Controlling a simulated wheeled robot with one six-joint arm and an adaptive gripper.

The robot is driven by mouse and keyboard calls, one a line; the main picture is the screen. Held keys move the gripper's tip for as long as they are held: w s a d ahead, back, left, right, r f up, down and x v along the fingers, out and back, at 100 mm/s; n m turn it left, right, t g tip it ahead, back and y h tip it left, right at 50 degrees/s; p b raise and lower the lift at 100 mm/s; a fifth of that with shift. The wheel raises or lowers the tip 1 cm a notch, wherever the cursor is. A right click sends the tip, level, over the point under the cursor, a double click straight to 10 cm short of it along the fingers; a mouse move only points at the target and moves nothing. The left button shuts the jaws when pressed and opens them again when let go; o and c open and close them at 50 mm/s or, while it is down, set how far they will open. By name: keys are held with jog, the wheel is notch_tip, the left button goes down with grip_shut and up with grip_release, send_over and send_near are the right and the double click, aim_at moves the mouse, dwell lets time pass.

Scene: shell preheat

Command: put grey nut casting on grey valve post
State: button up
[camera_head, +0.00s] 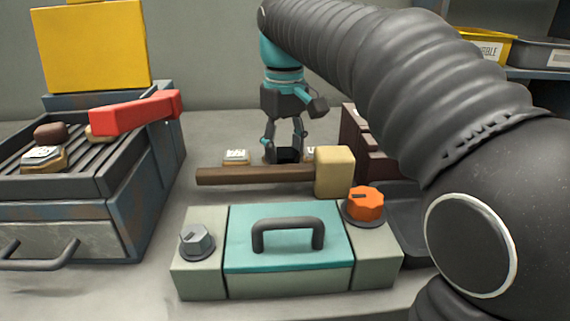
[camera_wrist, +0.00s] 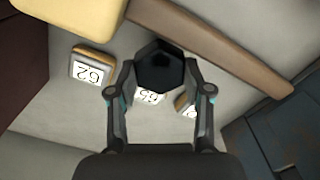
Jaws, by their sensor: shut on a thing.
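My gripper (camera_head: 286,148) is behind the mallet, pointing down, with its two fingers closed on a dark grey hexagonal nut casting (camera_wrist: 160,66). In the head view the nut (camera_head: 288,156) is partly hidden by the mallet handle. It is close over the numbered blocks; whether it touches one I cannot tell. A grey faceted valve knob (camera_head: 196,240) sits on a round base at the left end of the front box, apart from my gripper; I take this as the grey valve post. An orange knob (camera_head: 366,203) sits at the box's right end.
A mallet (camera_head: 334,172) lies between my gripper and the teal-lidded box (camera_head: 290,245) with its raised handle. A grill (camera_head: 140,200) with a red-handled thing (camera_head: 135,112) stands left. Numbered blocks (camera_wrist: 92,66) lie near the nut. A dark rack (camera_head: 365,140) is close right.

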aim_at(284, 151)
jog(key=shift+f, duration=1.75)
jog(key=shift+f+b, duration=0.15)
jog(key=shift+b, duration=0.15)
jog(key=o, duration=0.9)
